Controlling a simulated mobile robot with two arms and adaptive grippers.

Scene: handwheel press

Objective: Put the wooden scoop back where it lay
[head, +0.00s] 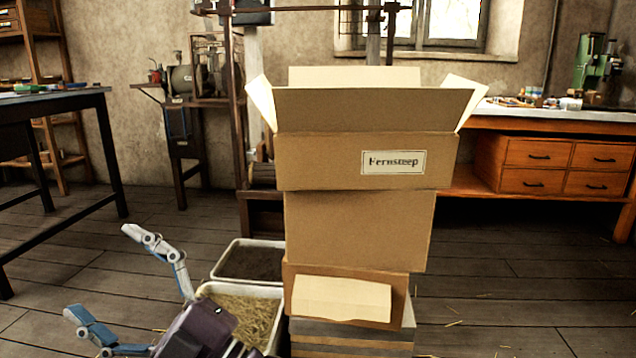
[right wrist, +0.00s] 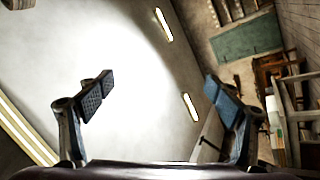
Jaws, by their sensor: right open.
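I see no wooden scoop in either view. My right gripper (head: 100,272) shows at the lower left of the head view, its two fingers spread wide and empty. It is left of a white bin of straw (head: 276,291) and overlaps that bin's near left side in the picture. In the right wrist view, the same gripper (right wrist: 160,92) is open with nothing between its fingers. Behind it is a pale surface with bright light strips. A second white bin (head: 236,242), with dark contents, stands behind the straw bin. My left gripper is not in view.
A tall stack of cardboard boxes (head: 360,230), the top one open and labelled "Fernsteep", blocks the centre. Behind it is a dark metal frame (head: 238,100). A dark table (head: 60,103) is at left, a workbench (head: 560,121) at right.

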